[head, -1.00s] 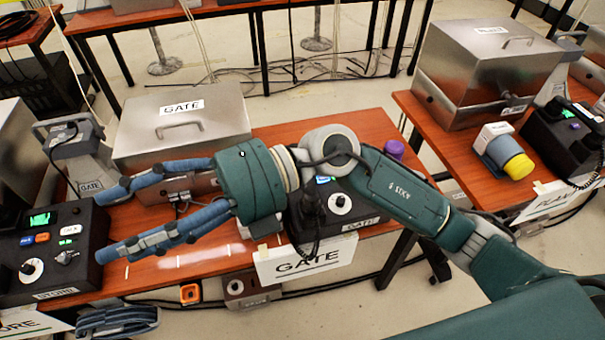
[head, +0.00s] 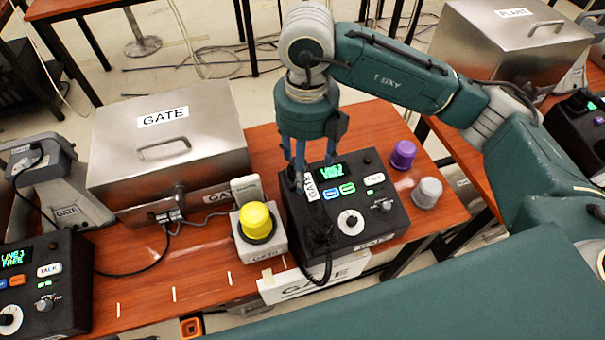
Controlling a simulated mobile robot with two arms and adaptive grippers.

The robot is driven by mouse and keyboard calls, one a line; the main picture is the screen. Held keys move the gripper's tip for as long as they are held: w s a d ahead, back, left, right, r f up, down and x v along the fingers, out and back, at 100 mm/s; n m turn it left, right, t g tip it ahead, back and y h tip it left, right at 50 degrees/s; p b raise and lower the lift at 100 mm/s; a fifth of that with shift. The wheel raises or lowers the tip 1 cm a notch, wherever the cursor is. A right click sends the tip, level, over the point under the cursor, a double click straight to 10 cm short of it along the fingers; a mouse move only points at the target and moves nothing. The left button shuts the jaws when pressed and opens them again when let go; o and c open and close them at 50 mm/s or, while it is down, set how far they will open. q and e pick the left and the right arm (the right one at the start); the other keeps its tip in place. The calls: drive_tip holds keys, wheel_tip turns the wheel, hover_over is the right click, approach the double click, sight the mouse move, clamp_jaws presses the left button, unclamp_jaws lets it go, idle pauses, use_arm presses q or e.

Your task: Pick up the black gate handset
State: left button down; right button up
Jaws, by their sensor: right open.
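The black gate handset (head: 320,222) lies along the left side of the black gate console (head: 377,208). A small white GATE tag sits near its upper end, and a coiled cord hangs from its lower end. My right gripper (head: 300,172) points down over the handset's upper end. It is open, with fingers close to the handset; I cannot tell whether they touch it. The fingers hide part of that upper end. My left gripper is not in view.
A yellow-topped button box (head: 257,222) stands just left of the console. A steel GATE case (head: 165,150) is behind it. Purple (head: 403,154) and grey (head: 427,192) knobs stand to the right. Another console (head: 60,280) is at the far left.

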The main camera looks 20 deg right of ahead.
sight(306, 189)
drive_tip(key=f, duration=0.1)
drive_tip(key=s+f, duration=0.1)
drive_tip(key=f, duration=0.1)
drive_tip(key=f+p, duration=0.1)
drive_tip(key=shift+s+f, duration=0.15)
drive_tip(key=shift+s, duration=0.1)
drive_tip(key=shift+w+f, duration=0.1)
drive_tip(key=shift+f, duration=0.2)
drive_tip(key=shift+w+f, duration=0.15)
drive_tip(key=shift+f, duration=0.2)
wheel_tip(306, 189, down, 4)
drive_tip(key=shift+w+r+p, duration=0.15)
drive_tip(key=shift+r+p, duration=0.1)
drive_tip(key=shift+p, duration=0.7)
drive_tip(key=shift+f, duration=0.35)
drive_tip(key=shift+w+f, duration=0.1)
drive_tip(key=shift+f, duration=0.05)
drive_tip(key=c, duration=1.5)
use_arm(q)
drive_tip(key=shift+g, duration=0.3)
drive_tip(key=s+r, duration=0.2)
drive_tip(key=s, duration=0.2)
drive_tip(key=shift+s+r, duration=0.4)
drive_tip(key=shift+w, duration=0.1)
